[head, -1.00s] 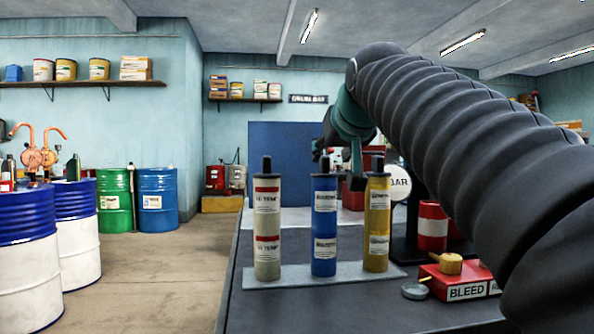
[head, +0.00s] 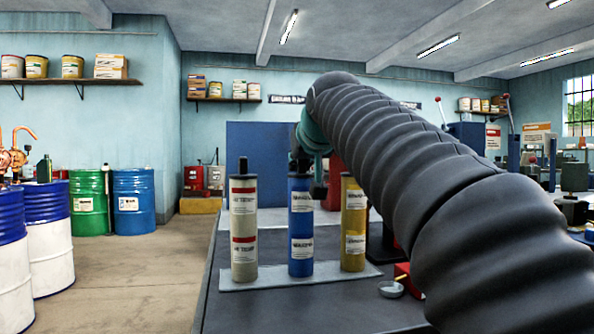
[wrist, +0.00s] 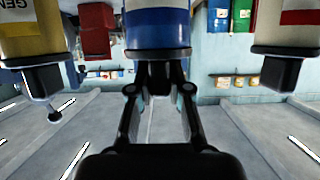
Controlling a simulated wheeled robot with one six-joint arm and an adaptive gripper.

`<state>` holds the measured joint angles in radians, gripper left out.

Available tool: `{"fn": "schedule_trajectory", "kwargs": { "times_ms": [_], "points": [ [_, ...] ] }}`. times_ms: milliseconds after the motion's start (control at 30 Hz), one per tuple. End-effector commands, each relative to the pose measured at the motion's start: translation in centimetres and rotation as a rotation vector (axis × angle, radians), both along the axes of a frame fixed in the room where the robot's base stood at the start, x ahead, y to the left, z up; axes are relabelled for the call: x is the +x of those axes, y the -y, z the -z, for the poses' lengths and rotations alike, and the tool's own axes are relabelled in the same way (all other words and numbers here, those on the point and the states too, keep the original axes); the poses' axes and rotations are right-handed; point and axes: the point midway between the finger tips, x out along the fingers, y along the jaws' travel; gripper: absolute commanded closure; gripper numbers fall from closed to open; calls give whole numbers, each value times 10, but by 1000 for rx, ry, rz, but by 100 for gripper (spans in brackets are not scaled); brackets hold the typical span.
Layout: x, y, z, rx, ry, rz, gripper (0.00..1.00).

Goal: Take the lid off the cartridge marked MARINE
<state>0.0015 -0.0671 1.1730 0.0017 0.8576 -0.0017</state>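Three cartridges stand upright in a row: a cream one (head: 243,222) marked HI TEMP, a blue one (head: 301,222) and a yellow one (head: 353,222). The blue one's label is too blurred to read surely as MARINE. My gripper (wrist: 160,80) is at the dark lid of the blue cartridge (wrist: 158,28), with a finger on either side in the upside-down wrist view. Whether the fingers press on the lid cannot be made out. The yellow cartridge (wrist: 30,30), its label starting GEN, and the cream one (wrist: 285,32) flank it, each with a dark lid.
The cartridges stand on a pale grey strip (head: 236,284) on a dark bench (head: 290,312). A small round grey dish (head: 391,289) and a red box (head: 403,272) lie to the right, partly behind my arm. A blue panel (head: 245,150) stands behind.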

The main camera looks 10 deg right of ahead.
Motion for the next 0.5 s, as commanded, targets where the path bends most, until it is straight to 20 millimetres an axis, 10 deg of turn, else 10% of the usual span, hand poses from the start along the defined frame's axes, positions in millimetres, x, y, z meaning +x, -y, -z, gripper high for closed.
{"fn": "schedule_trajectory", "kwargs": {
  "times_ms": [500],
  "points": [
    [0, 0, -9, 0, 1, 0, 96]
  ]
}}
